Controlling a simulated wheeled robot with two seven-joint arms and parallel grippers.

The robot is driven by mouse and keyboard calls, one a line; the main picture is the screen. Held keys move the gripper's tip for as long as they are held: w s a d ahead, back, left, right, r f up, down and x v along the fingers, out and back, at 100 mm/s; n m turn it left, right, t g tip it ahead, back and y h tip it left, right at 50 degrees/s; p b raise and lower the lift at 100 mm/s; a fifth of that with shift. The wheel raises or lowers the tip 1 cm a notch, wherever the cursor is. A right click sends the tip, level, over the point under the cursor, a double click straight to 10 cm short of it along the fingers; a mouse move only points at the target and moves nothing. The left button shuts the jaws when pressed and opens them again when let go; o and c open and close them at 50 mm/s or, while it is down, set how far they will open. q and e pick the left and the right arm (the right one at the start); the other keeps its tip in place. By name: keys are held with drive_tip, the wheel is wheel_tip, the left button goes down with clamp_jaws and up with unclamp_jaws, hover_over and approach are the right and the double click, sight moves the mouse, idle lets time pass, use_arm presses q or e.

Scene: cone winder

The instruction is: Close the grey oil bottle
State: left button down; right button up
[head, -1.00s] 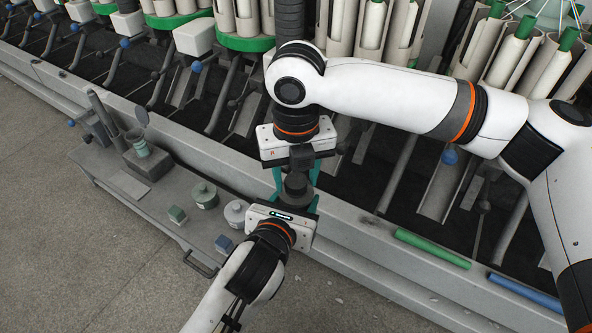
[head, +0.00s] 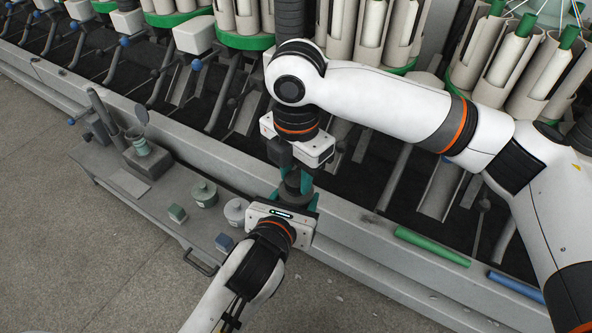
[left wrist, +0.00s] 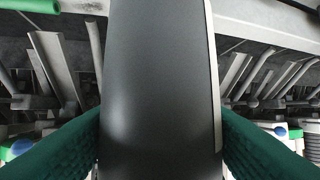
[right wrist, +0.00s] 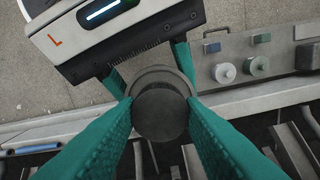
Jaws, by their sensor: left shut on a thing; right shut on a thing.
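The grey oil bottle (head: 291,190) is upright over the front ledge of the machine. My left gripper (head: 290,200) is shut on its body; in the left wrist view the dark body (left wrist: 160,90) fills the space between the teal fingers. My right gripper (head: 293,170) comes from above and is shut on the round dark cap (right wrist: 160,115), one finger on each side. In the right wrist view the cap lies in line over the wider bottle shoulder (right wrist: 160,78). The cap hides the neck, so I cannot tell whether it is fully seated.
A grey shelf (head: 128,184) at left holds a green-grey can (head: 204,193), a white can (head: 236,212), a green block (head: 177,213) and a blue block (head: 224,243). A green tube (head: 432,246) and a blue tube (head: 518,289) lie on the ledge at right.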

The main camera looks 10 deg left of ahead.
drive_tip(key=m, duration=1.8)
drive_tip(key=shift+f, duration=0.1)
drive_tip(key=m, duration=0.4)
drive_tip(key=shift+m, duration=0.4)
drive_tip(key=o, duration=1.1)
drive_tip(key=shift+o, duration=0.2)
wheel_tip(320, 180, up, 12)
